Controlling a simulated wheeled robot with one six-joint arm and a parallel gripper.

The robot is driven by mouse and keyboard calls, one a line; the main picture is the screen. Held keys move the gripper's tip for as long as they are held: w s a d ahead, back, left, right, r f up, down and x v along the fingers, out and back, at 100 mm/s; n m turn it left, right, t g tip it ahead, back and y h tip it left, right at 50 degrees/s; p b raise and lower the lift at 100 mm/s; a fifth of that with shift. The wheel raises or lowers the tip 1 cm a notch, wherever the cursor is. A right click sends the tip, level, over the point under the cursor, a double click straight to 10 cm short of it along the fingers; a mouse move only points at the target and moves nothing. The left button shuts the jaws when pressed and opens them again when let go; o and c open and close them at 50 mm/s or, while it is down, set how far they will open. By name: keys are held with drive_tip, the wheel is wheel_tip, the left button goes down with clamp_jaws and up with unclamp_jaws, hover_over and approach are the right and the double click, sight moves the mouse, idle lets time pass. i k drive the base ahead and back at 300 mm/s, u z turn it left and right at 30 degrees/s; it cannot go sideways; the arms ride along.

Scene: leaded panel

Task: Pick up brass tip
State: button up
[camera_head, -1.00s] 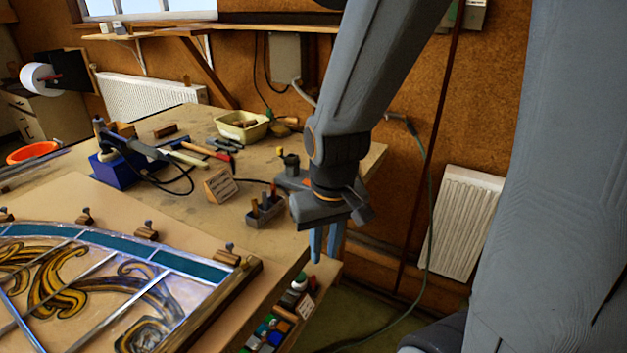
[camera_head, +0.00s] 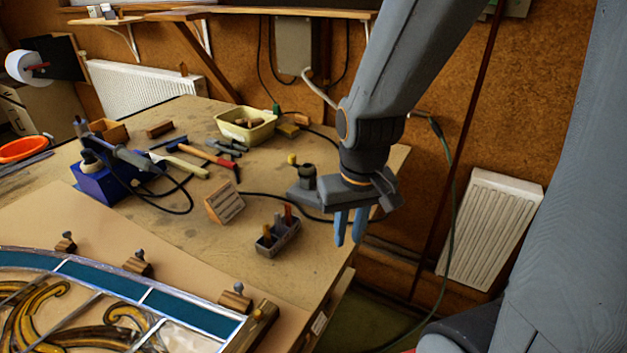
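A small grey holder (camera_head: 278,240) stands near the right edge of the bench, with a few short upright pieces in it, one of them orange-brown (camera_head: 287,215). They are too small for me to tell which, if any, is the brass tip. A small yellow piece (camera_head: 292,159) shows farther back, left of my wrist. My gripper (camera_head: 350,228) points down, right of the holder and apart from it. Its two blue fingers have a gap between them, with nothing seen in it.
A leaded panel (camera_head: 130,292) lies front left, held by wooden blocks. A card on a wooden stand (camera_head: 224,203) is left of the holder. A soldering iron on a blue stand (camera_head: 105,182), a hammer (camera_head: 208,155) and a yellow-green tub (camera_head: 246,126) lie behind.

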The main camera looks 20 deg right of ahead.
sight(265, 226)
drive_tip(key=u, duration=0.05)
drive_tip(key=k, duration=0.5)
drive_tip(key=z, duration=1.1)
drive_tip(key=i, duration=1.1)
drive_tip(key=u, duration=2.55)
